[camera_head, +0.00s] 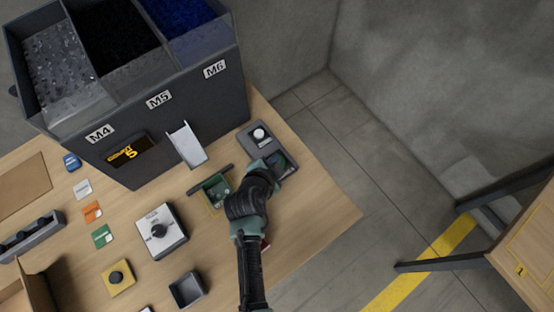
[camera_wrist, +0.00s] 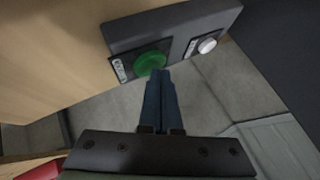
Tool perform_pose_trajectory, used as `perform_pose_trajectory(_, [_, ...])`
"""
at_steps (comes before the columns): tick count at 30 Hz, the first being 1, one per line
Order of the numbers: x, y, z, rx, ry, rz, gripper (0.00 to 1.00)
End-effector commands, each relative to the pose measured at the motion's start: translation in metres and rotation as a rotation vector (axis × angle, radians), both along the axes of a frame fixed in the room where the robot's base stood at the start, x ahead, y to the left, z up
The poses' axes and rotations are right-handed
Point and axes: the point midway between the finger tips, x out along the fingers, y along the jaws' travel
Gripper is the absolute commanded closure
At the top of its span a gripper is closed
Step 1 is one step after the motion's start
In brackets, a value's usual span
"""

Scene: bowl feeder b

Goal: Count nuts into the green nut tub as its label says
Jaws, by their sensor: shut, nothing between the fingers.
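The green nut tub (camera_head: 207,196) stands on the table below the metal chute (camera_head: 187,145) of the feeder. Its contents and label are too small to read. The grey button box (camera_head: 252,133) sits right of the tub. In the wrist view the box (camera_wrist: 180,25) carries a green button (camera_wrist: 150,63) and a white button (camera_wrist: 207,45). My gripper (camera_wrist: 159,74) is shut and empty, its fingertips at the near edge of the green button. I cannot tell whether they touch it. In the head view my gripper (camera_head: 274,166) covers part of the box.
The dark feeder (camera_head: 190,95) has three bins marked M4, M5 and M6. Its display (camera_head: 128,150) shows a yellow 5. A dial box (camera_head: 162,231), a yellow knob plate (camera_head: 117,278), an empty dark tray (camera_head: 187,289) and coloured cards stand leftward. The table ends close right.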

Motion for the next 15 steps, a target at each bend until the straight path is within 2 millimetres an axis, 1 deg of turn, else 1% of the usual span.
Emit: perform_pose_trajectory(15, [-0.0003, 0.0003, -0.0063, 0.0, 0.001, 0.0, 1.0])
